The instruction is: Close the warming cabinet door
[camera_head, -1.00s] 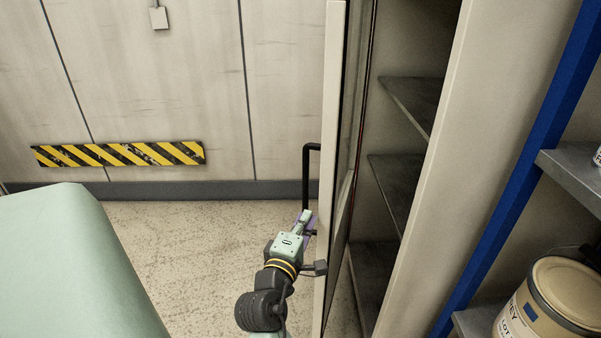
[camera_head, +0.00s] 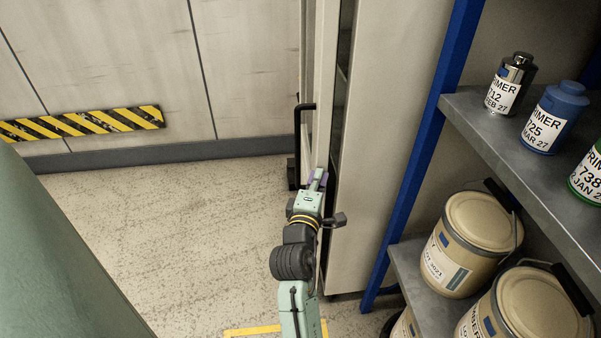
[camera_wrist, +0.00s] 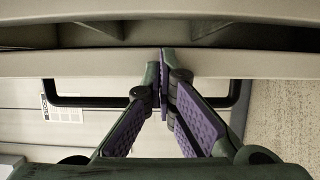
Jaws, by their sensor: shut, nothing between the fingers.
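The warming cabinet door (camera_head: 325,85) shows edge-on in the head view as a pale upright panel. A narrow dark gap lies between it and the cabinet (camera_head: 378,130), so it stands ajar. Its black bar handle (camera_head: 297,140) is on the left face. In the wrist view the door (camera_wrist: 90,66) crosses as a pale band, with the handle (camera_wrist: 80,103) below it and the dark gap above. My gripper (camera_head: 319,178) is shut and empty, with its purple-padded fingertips (camera_wrist: 163,62) at the door's edge. I cannot tell whether they touch it.
A blue post (camera_head: 425,150) and a grey shelf (camera_head: 500,142) with bottles stand right of the cabinet. Cream drums (camera_head: 470,250) sit on a lower shelf. Floor (camera_head: 180,230) is open at left. A green surface (camera_head: 50,250) fills the lower left.

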